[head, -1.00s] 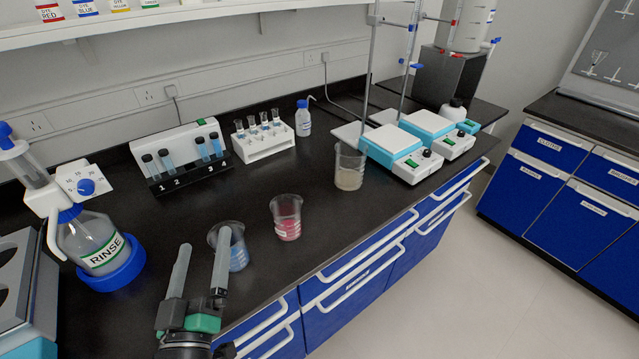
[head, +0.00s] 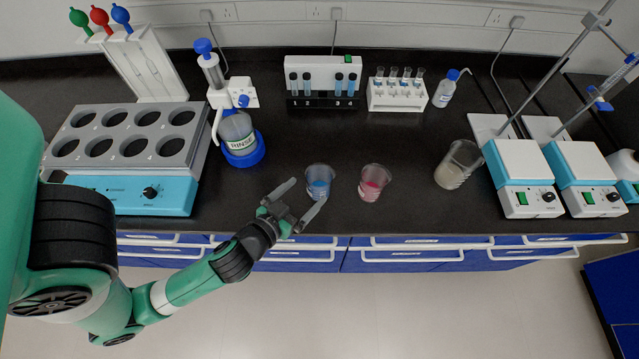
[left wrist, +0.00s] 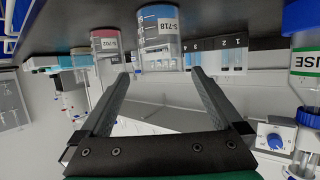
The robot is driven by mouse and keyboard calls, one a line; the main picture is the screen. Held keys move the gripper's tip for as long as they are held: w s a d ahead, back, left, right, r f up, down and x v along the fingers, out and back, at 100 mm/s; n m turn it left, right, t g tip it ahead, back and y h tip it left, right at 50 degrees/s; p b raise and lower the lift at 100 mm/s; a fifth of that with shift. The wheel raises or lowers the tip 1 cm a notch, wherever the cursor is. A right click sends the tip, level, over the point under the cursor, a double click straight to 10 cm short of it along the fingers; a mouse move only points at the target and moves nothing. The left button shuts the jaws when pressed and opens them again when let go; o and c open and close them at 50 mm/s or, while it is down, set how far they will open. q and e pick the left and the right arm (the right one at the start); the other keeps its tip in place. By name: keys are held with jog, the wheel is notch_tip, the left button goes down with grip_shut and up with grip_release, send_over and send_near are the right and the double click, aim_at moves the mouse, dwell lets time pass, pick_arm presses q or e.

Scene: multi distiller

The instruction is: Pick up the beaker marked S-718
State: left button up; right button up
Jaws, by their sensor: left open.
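The beaker marked S-718 (left wrist: 160,38) has blue liquid and a white label, which reads upside down in the left wrist view. In the head view this blue beaker (head: 319,182) stands upright near the bench's front edge. My left gripper (head: 307,194) is open and empty, its fingers pointing at the beaker from the front left. In the left wrist view the beaker lies just beyond and between the open fingertips (left wrist: 160,76). Whether a finger touches it I cannot tell. My right gripper is not in view.
A beaker with red liquid (head: 373,183) stands close on the right, and a cloudy beaker (head: 457,166) farther right. The RINSE bottle (head: 239,138) is at back left, beside a grey heating block (head: 131,146). Tube racks (head: 323,78) stand behind. The bench between is clear.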

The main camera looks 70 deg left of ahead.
aim_at(326, 172)
pick_arm(q)
jog(key=x, duration=0.3)
jog(key=shift+r, duration=0.15)
jog(key=x, duration=0.5)
jog(key=shift+s+a+f+b, duration=0.1)
jog(key=shift+a+f+b, duration=0.05)
jog(key=shift+f+b, duration=0.2)
jog(key=c, duration=1.2)
